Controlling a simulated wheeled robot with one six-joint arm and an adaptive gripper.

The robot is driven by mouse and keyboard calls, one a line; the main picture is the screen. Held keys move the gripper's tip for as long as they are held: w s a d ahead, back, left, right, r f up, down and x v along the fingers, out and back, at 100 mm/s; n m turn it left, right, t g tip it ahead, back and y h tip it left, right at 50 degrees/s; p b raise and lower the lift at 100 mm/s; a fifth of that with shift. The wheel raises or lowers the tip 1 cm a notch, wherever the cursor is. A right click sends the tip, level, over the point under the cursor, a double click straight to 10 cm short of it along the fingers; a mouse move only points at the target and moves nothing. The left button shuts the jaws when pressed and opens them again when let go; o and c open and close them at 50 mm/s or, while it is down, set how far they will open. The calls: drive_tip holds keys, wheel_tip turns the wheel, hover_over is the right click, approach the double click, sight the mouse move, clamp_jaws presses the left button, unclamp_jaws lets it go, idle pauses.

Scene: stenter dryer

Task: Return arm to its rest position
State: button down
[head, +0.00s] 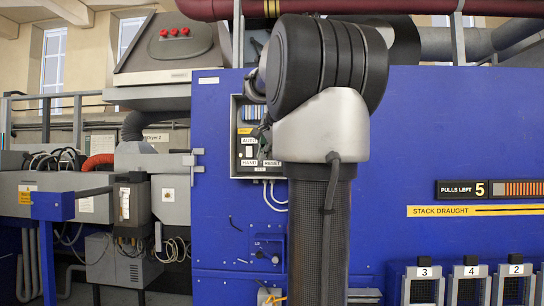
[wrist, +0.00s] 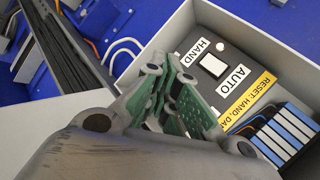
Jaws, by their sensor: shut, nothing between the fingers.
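My gripper (wrist: 170,92) is shut and empty in the wrist view, its green-padded fingers close together. It is in front of an open control box (wrist: 188,29) on the blue machine wall; whether it touches anything inside cannot be told. The box holds a white switch (wrist: 213,65) between HAND and AUTO labels, a yellow RESET label (wrist: 248,101) and a row of blue modules (wrist: 279,133). In the head view my arm's dark column and joint cover part of the box (head: 236,160), and the gripper is mostly hidden behind them.
The blue machine wall (head: 420,130) stands close behind the arm. Small grilled units (head: 470,287) line its lower right. Dark pipes (head: 330,6) run along the top. White cables (wrist: 122,46) leave the box.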

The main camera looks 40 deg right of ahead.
idle(0.5)
drive_tip(key=s+a+f+n+g+y, duration=0.1)
drive_tip(key=s+a+f+n, duration=0.1)
drive_tip(key=s+f+n, duration=0.3)
drive_tip(key=a+f+n+g+y, duration=0.1)
drive_tip(key=a+f+n+g, duration=0.15)
drive_tip(key=f, duration=0.45)
drive_tip(key=s+a+f+n+y, duration=0.1)
drive_tip(key=s+a+f+n, duration=0.5)
drive_tip(key=s+a+f, duration=0.2)
drive_tip(key=s+a+f+n+g+y, duration=0.1)
drive_tip(key=s+a+f+n, duration=0.6)
drive_tip(key=a, duration=0.5)
drive_tip(key=shift+s+f, duration=0.45)
drive_tip(key=shift+s, duration=0.3)
